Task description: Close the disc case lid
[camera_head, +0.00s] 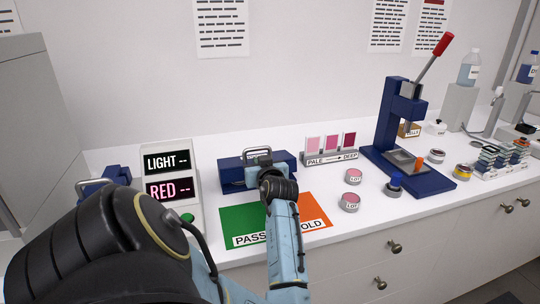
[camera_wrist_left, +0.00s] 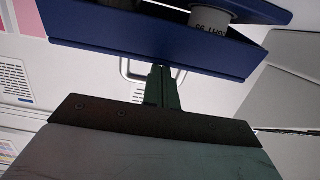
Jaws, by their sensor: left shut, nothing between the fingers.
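The disc case (camera_head: 230,177) is a dark blue box on the white counter, behind the green and orange mat. My left arm reaches over the mat to it and hides part of its front. A dark blue box edge (camera_wrist_left: 90,30) crosses the top of the left wrist view, with white cylinders (camera_wrist_left: 210,18) between two blue parts; I cannot tell which part is the lid. My left gripper (camera_wrist_left: 162,72) is shut and empty, its tips close to the blue edge; I cannot tell whether they touch. In the head view, my wrist hides the fingers. My right gripper is not in view.
A display box (camera_head: 168,178) reading LIGHT and RED stands left of the case. A colour swatch stand (camera_head: 330,158) is to the right, with two pink jars (camera_head: 353,176) nearby. A blue lever press (camera_head: 395,140) stands further right. The mat (camera_head: 312,212) lies in front.

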